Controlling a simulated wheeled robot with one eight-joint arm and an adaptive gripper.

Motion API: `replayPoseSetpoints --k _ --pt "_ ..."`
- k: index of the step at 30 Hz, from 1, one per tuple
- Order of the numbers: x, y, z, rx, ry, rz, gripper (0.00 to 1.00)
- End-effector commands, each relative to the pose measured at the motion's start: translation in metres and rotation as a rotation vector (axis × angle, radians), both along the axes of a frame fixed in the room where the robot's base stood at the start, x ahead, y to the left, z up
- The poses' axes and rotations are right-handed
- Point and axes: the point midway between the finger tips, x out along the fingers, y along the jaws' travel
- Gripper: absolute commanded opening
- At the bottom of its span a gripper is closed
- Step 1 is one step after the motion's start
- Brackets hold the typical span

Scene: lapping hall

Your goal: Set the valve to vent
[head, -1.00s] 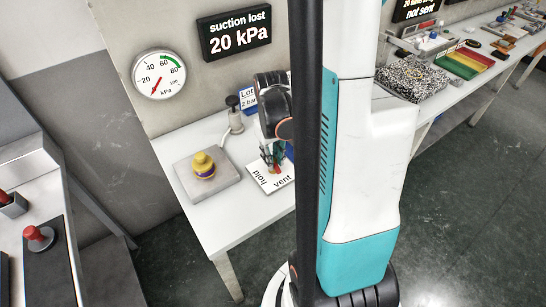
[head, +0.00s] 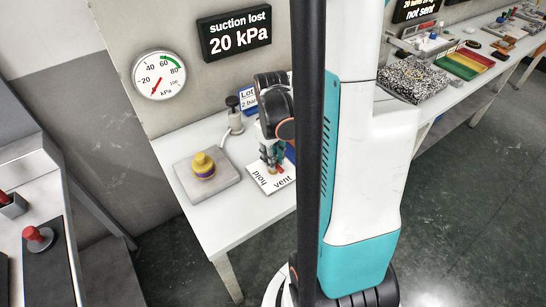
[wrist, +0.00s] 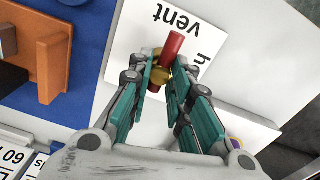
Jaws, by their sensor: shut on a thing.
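The valve has a red handle (wrist: 173,44) on a brass-coloured body (wrist: 158,80) and stands on a white plate (head: 262,188) lettered "hold" and "vent". In the head view the red handle (head: 280,169) shows beside my fingers, on the "vent" side. My gripper (wrist: 166,76), with teal fingers, is shut on the valve handle. In the head view my gripper (head: 270,158) points down over the plate. The fingers partly hide the valve body, so the handle's exact angle is hard to tell. The round gauge (head: 159,75) has its red needle near 20 or below.
A display (head: 235,33) reads "suction lost 20 kPa". Left of the plate, a yellow and purple round piece (head: 203,165) sits on a grey block (head: 219,184). A dark-knobbed fitting (head: 234,115) stands behind. An orange part (wrist: 52,65) lies on blue in the wrist view.

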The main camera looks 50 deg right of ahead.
Motion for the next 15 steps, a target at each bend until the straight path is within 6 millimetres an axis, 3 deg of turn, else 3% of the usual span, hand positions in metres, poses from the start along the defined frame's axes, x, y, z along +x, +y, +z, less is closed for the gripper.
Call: replayPoseSetpoints --k 1,3,15 --pt "0.0007 -0.0001 0.0002 0.000 -0.001 0.002 0.23" --pt "0.0006 -0.0001 0.0002 0.000 -0.001 0.002 0.39" --pt "0.0002 -0.0001 0.0023 0.000 0.000 0.000 0.40"
